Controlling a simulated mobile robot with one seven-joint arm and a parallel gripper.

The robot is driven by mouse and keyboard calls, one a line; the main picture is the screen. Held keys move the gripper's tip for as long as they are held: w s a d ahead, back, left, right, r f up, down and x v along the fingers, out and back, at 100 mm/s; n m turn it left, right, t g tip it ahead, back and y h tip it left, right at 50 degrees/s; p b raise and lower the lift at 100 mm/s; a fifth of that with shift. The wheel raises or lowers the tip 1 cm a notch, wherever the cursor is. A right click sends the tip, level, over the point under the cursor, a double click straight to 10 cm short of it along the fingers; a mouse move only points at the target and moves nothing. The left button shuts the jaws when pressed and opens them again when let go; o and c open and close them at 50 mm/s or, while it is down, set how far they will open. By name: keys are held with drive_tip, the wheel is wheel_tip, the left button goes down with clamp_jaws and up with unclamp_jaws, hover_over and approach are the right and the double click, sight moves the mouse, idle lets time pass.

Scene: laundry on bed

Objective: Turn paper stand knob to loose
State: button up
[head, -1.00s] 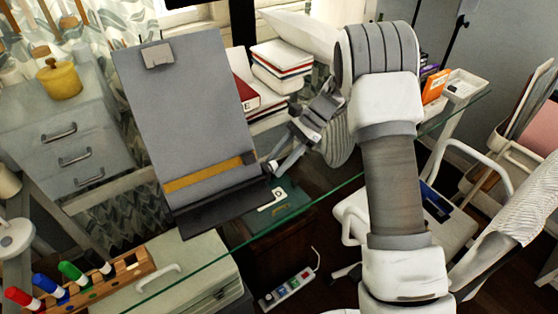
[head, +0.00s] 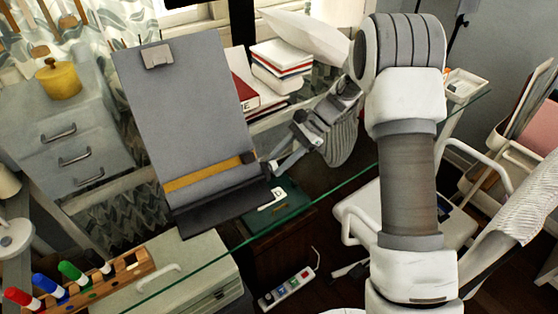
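The paper stand (head: 188,110) is a tilted grey board with a metal clip at its top, a yellow strip across its lower part and a dark ledge at its bottom. It stands left of centre on the glass desk. My gripper (head: 272,168) is at the right edge of the stand, near the right end of the yellow strip. Its fingertips point left at that edge. Whether the fingers touch or close on anything is not clear.
A glass desk edge (head: 330,194) runs diagonally below my gripper. Stacked books (head: 281,65) stand behind the stand. A marker holder (head: 103,284) is at the lower left and a yellow pot (head: 58,78) at the upper left. A green box (head: 283,207) lies below the gripper.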

drive_tip(key=o, duration=0.5)
